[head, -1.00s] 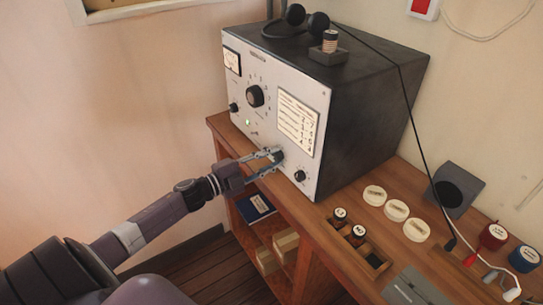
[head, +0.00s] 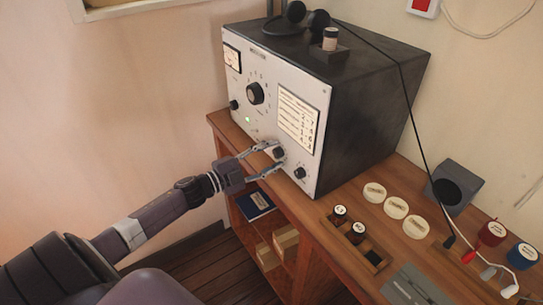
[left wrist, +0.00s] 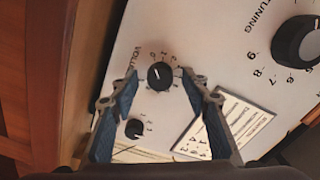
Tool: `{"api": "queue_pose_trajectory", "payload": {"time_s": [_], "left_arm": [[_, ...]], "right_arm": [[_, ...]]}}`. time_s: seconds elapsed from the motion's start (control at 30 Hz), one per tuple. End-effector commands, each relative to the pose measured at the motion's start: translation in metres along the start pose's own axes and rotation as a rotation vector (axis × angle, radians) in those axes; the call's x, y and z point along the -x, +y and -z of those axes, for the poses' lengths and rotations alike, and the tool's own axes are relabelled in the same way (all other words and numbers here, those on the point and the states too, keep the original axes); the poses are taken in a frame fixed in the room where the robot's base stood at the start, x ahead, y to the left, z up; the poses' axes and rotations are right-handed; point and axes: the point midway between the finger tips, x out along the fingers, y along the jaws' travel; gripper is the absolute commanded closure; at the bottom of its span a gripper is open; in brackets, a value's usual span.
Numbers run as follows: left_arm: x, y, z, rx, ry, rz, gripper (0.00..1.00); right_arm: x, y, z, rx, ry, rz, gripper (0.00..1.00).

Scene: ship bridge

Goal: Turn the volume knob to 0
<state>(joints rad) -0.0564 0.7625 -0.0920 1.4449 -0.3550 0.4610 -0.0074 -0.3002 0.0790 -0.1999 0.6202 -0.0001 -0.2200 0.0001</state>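The volume knob (head: 279,153) is a small black knob low on the radio's pale front panel. It also shows in the left wrist view (left wrist: 160,76), beside the partly visible word VOLUME, with a white pointer line and small scale figures too fine to read surely. My left gripper (head: 272,157) is open in front of the panel, one finger on each side of the knob. In the left wrist view the fingers (left wrist: 160,83) show gaps to the knob on both sides. My right gripper is not in view.
The radio (head: 365,115) stands on a wooden desk (head: 340,190). A large tuning knob (head: 255,93) is above the volume knob and a smaller knob (head: 300,172) to its right. A printed card (head: 298,118) is close by. Labelled discs (head: 396,208) and a wooden holder (head: 375,261) lie at right.

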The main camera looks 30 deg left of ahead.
Motion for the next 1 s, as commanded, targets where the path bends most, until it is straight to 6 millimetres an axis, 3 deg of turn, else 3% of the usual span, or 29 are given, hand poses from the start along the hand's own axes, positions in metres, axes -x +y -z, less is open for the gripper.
{"api": "queue_pose_trajectory", "payload": {"time_s": [0.33, 0.8, 1.0], "left_arm": [[0.011, 0.001, -0.001, 0.000, -0.001, -0.002, 0.58], [0.092, 0.002, -0.001, 0.001, -0.002, -0.004, 0.58], [0.114, 0.001, 0.000, 0.001, -0.001, -0.001, 0.58]], "right_arm": [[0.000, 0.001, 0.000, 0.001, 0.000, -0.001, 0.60], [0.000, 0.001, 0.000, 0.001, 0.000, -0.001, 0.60], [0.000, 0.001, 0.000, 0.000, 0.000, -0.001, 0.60]]}}
